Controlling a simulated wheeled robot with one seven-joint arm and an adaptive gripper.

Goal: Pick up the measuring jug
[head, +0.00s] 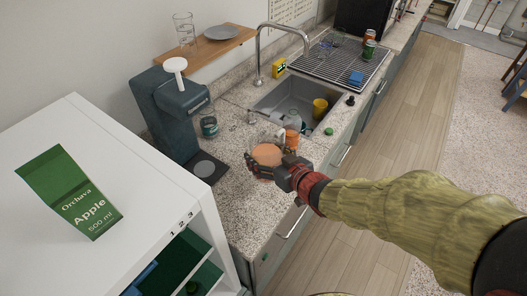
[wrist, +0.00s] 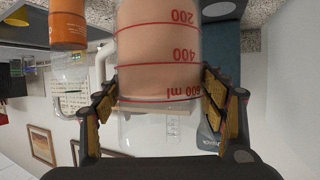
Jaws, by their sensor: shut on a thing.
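The measuring jug (head: 267,153) is clear, with red markings and a peach-coloured content, near the front of the speckled counter left of the sink. It fills the middle of the wrist view (wrist: 158,50), its scale upside down there, with a clear handle on the left. My gripper (head: 271,169) is shut on the jug, one finger on each side of its body; the fingers also show in the wrist view (wrist: 165,108). The jug's base is hidden or out of frame, so I cannot tell whether it touches the counter.
An orange container (head: 292,138) stands close beside the jug, towards the sink (head: 278,98). A dark dispenser machine (head: 172,112) and a glass jar (head: 208,124) are behind. A white cabinet (head: 150,170) with a green apple carton (head: 72,192) is at left. The floor (head: 410,110) at right is clear.

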